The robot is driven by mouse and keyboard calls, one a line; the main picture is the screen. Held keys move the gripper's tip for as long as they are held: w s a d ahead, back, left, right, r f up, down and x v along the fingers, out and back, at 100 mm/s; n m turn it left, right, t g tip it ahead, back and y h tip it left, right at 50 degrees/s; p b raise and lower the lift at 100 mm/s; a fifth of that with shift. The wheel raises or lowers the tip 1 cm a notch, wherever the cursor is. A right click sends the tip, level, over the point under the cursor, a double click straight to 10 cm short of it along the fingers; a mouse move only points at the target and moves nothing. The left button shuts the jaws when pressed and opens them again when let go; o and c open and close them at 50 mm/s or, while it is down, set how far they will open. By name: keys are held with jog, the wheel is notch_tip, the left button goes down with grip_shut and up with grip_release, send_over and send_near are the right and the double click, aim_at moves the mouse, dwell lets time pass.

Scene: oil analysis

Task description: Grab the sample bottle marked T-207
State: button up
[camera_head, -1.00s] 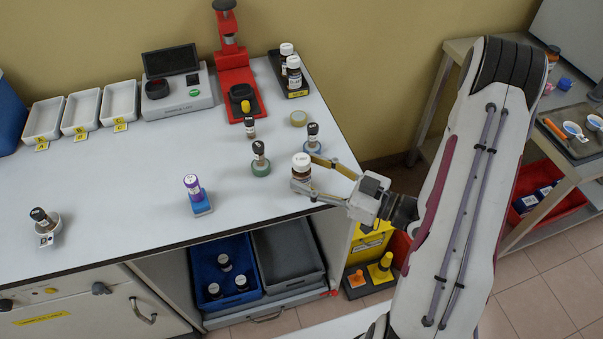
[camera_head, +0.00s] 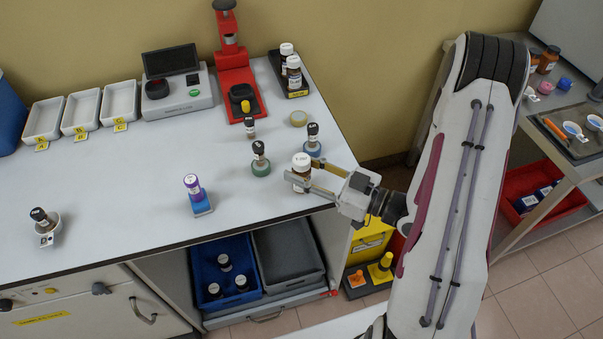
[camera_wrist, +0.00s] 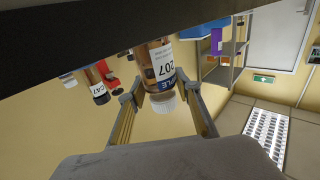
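The sample bottle (camera_head: 301,165) is brown with a white cap and a label. It stands upright near the right front edge of the bench. In the wrist view the bottle (camera_wrist: 158,66) appears upside down, and its label reads 207. My gripper (camera_head: 299,176) reaches in from the right, with one finger on each side of the bottle. The lower part of the bottle is partly hidden by the near finger.
White-capped bottles stand in a black rack (camera_head: 296,93) at the back.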

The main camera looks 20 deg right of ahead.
jog(key=c, duration=0.5)
jog(key=shift+o, duration=0.2)
jog(key=shift+r, duration=0.2)
jog(key=shift+r, duration=4.8)
